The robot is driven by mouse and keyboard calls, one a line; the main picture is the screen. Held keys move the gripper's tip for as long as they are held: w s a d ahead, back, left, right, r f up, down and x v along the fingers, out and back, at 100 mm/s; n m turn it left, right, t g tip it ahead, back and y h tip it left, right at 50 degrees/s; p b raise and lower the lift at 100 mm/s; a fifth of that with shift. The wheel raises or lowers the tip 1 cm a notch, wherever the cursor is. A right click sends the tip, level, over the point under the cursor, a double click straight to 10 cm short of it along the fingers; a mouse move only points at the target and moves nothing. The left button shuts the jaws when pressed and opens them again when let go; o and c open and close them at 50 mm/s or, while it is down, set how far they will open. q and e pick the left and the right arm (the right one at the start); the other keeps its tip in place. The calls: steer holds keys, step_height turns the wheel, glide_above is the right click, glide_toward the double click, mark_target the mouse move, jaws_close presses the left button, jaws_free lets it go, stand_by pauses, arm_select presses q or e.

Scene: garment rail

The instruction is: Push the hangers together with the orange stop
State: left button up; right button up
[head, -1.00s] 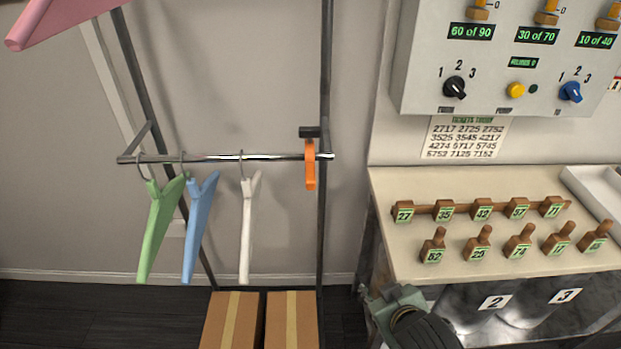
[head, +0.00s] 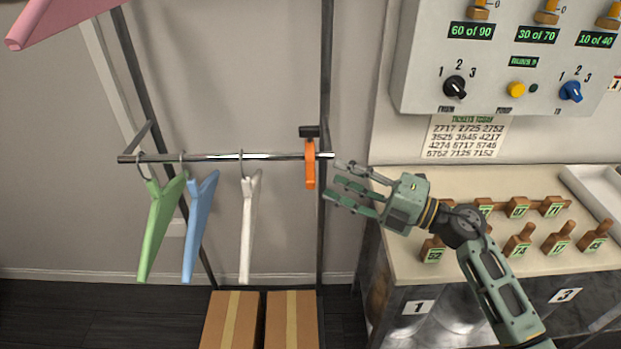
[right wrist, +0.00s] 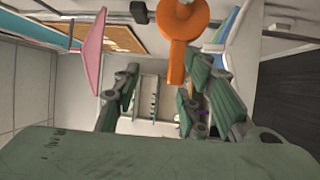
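The orange stop (head: 310,165) hangs on the metal rail (head: 215,157) near its right end. Green (head: 160,228), blue (head: 199,230) and white (head: 249,228) hangers hang to its left, with a gap between the white one and the stop. My right gripper (head: 345,188) is just right of the stop, fingers pointing left and spread open, apparently not touching it. In the right wrist view the orange stop (right wrist: 183,45) appears ahead of the open fingers (right wrist: 155,85), near the right-hand finger. My left gripper is not in view.
A pink hanger (head: 60,18) shows at the upper left. Cardboard boxes (head: 291,320) stand under the rail. A counter (head: 400,262) with numbered wooden pegs and a control panel (head: 415,60) stand on the right, beneath and behind my right arm.

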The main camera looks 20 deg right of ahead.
mark_target(310, 179)
steer(key=w+a, duration=0.1)
steer(key=a, duration=0.1)
steer(key=w+a+f+n+g+p, duration=0.1)
steer(key=a, duration=0.1)
steer(key=w+a+g+p, duration=0.1)
steer(key=w+a, duration=0.1)
steer(key=shift+w+f+n, duration=0.1)
steer(key=shift+f+n, duration=0.2)
steer(key=shift+f, duration=0.05)
steer(key=shift+c, duration=0.5)
jaws_close()
